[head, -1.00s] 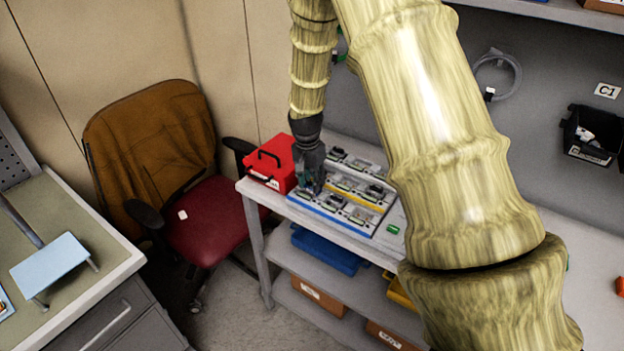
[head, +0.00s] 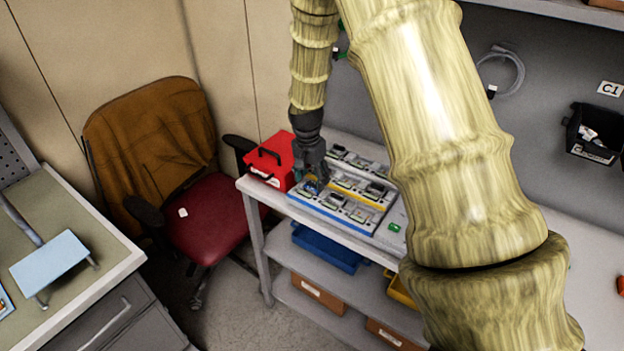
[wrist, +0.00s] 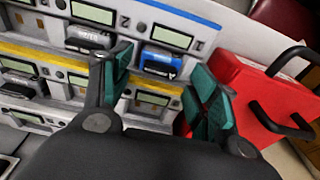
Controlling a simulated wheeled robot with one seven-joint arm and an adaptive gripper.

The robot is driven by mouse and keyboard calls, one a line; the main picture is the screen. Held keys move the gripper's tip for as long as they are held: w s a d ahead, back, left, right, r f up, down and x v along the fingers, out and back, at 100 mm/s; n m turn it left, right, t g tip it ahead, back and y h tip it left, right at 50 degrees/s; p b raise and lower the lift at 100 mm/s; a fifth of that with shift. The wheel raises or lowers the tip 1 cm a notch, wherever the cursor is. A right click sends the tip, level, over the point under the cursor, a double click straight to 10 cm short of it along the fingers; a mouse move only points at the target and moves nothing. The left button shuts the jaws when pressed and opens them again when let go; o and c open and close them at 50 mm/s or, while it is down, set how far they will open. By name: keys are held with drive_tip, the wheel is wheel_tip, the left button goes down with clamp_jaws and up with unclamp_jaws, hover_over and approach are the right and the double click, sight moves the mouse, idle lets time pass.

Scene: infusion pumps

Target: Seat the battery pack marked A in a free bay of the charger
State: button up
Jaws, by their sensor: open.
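The charger (head: 384,206) lies on the bench, with rows of bays edged by blue and yellow strips. A blue battery pack (wrist: 161,62) sits in a blue-strip bay at the end of its row, below a small display. I cannot read a mark A on it. My gripper (wrist: 160,60) is open, its green-padded fingers on either side of the blue pack, apart from it as far as I can tell. In the head view my gripper (head: 315,182) is low over the charger's left part. Several dark packs, such as one (wrist: 88,38) in the neighbouring bay, sit in other bays.
A red case (head: 271,160) with black handles stands close beside the charger, right of my fingers in the wrist view. A small green object (head: 394,228) lies near the charger's right front. My arm hides part of the bench. A chair (head: 205,215) stands left.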

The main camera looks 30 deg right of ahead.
wheel_tip(320, 180, up, 11)
drive_tip(key=a, duration=0.1)
drive_tip(key=shift+s+a, duration=0.15)
drive_tip(key=shift+s, duration=0.25)
